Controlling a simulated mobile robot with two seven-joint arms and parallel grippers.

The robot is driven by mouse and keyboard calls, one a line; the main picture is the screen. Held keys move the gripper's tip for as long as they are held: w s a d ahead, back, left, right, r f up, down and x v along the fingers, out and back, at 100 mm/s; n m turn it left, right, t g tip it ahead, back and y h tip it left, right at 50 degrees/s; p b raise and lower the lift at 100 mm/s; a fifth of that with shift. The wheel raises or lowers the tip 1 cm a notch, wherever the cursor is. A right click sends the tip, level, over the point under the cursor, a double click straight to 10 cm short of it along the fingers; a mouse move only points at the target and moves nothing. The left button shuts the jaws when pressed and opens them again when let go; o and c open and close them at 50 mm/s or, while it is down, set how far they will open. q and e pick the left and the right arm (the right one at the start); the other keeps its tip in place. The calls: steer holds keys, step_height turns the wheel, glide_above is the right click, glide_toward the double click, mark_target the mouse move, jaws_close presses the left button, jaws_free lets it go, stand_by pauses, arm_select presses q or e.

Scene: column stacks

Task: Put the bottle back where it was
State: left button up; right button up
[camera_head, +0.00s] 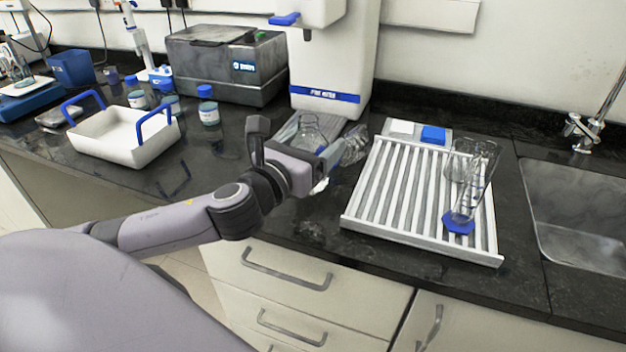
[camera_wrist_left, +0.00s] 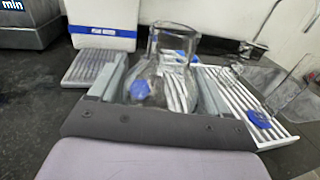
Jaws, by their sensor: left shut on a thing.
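My left gripper (camera_head: 328,160) is over the counter between the water dispenser and the drying rack, shut on a clear glass bottle (camera_wrist_left: 175,75). In the left wrist view the bottle stands between the two fingers, with its wide mouth up. Clear glass (camera_head: 354,143) shows by the fingertips in the head view. More clear glass (camera_head: 308,133) shows behind the gripper, in front of the dispenser; I cannot tell whether it is one piece with the first. The fingers and wrist partly hide the bottle and its base. My right gripper is not in view.
The white slatted drying rack (camera_head: 372,190) stands at right, with clear glassware (camera_head: 474,180) and a blue hexagonal base (camera_head: 458,222) on it. The water dispenser (camera_head: 328,85) is behind my gripper. A sink (camera_head: 580,215) is far right. A white carrier (camera_head: 105,135) and blue-capped jars (camera_head: 208,108) are left.

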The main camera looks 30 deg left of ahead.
arm_select(q)
steer(key=shift+f+b, duration=0.75)
steer(key=shift+f, duration=2.4)
steer(key=shift+f, duration=0.1)
steer(key=o, duration=1.3)
steer(key=shift+f, duration=0.1)
steer(key=shift+o, duration=0.2)
steer(key=shift+r, duration=0.2)
steer(key=s, duration=0.4)
steer(key=s+b, duration=0.1)
steer(key=s, duration=0.4)
steer(key=shift+s+d+f, duration=0.1)
steer(key=shift+d, duration=0.1)
steer(key=shift+s, duration=1.4)
